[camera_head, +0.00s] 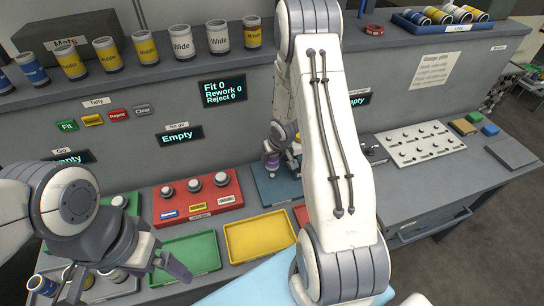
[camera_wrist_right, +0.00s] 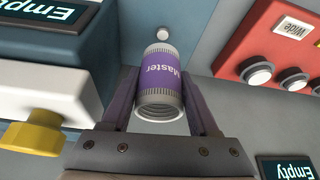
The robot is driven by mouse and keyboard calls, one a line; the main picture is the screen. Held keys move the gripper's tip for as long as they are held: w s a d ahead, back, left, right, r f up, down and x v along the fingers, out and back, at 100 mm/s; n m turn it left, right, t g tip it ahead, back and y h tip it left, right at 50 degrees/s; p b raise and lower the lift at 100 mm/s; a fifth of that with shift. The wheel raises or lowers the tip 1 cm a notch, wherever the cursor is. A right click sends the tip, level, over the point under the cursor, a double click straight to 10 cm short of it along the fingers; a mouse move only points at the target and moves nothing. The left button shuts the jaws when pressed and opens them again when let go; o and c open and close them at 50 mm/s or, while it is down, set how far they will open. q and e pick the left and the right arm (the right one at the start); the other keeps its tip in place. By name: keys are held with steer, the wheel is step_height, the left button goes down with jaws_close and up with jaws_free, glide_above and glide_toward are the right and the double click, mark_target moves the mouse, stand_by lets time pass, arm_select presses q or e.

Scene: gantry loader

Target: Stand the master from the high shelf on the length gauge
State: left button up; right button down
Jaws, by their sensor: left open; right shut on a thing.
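The master (camera_wrist_right: 158,80) is a small cylinder with a purple band and pale ribbed ends. My right gripper (camera_wrist_right: 160,120) is shut around it, with a finger on each side. In the head view the master (camera_head: 271,161) is above the blue mat (camera_head: 268,188), partly hidden by my gripper. A small pale round knob (camera_wrist_right: 162,33) shows just beyond the master; I cannot tell whether they touch. The length gauge is not clearly visible in the head view, where my right arm covers much of that area. My left gripper (camera_head: 125,272) is open at the lower left.
A high shelf carries several yellow, white and blue cylinders and a blue tray (camera_head: 415,29). A white pegged board (camera_head: 440,150) lies at right.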

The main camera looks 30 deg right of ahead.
steer(key=shift+f+b, duration=1.95)
steer(key=shift+f, duration=0.15)
steer(key=shift+f+b, duration=0.65)
steer(key=shift+f, duration=0.1)
steer(key=shift+f, duration=0.15)
steer(key=shift+c, duration=0.3)
jaws_free()
steer(key=shift+s, duration=0.1)
steer(key=p+v, duration=0.4)
steer(key=v, duration=0.6)
steer(key=shift+s+a+r, duration=0.1)
steer(key=shift+r, duration=0.15)
